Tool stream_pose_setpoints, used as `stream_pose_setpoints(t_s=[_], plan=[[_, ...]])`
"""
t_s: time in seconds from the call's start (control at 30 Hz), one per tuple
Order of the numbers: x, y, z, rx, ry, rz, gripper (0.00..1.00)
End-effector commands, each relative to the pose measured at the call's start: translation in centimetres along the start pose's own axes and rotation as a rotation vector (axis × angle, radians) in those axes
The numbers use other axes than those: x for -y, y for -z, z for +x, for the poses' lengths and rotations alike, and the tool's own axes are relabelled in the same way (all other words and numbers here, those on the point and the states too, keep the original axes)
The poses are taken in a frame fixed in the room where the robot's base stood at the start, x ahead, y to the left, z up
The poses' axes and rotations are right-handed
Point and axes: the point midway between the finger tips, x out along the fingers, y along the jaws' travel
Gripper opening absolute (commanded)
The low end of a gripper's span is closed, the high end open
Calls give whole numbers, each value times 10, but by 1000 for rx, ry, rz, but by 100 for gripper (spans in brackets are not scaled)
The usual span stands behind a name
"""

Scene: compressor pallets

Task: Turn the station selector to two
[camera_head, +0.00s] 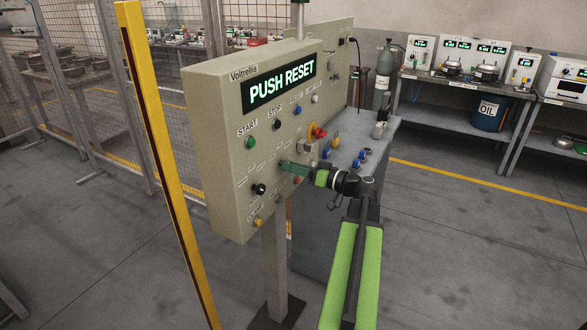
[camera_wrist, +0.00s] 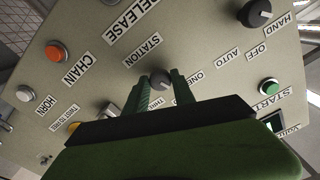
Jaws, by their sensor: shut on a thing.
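The station selector (camera_wrist: 158,79) is a dark grey round knob on a beige panel, under the STATION label in the wrist view. My gripper (camera_wrist: 160,88) has its two green fingers on either side of this knob and is shut on it. The labels ONE and part of THREE show beside the fingers. No label for two is visible, and the knob's pointer cannot be made out. In the head view my gripper (camera_head: 284,165) reaches the front of the control box (camera_head: 220,130) from the right and covers the selector. The box's display (camera_head: 281,82) reads PUSH RESET.
A dark HAND/OFF/AUTO knob (camera_wrist: 257,13), a green START button (camera_wrist: 268,87) and an orange CHAIN button (camera_wrist: 56,51) lie around the selector. A red emergency knob (camera_head: 318,132) is close above my arm. A yellow post (camera_head: 158,140) stands left of the box.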

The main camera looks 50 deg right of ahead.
Motion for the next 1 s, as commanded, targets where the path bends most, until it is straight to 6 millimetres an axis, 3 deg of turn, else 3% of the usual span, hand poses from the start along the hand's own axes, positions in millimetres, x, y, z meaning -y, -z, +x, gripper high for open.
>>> stream_pose_setpoints(t_s=[0.5, 1.0], plan=[[0, 0, -1, 1, -1, 310, 0], [0, 0, -1, 2, -1, 360, 0]])
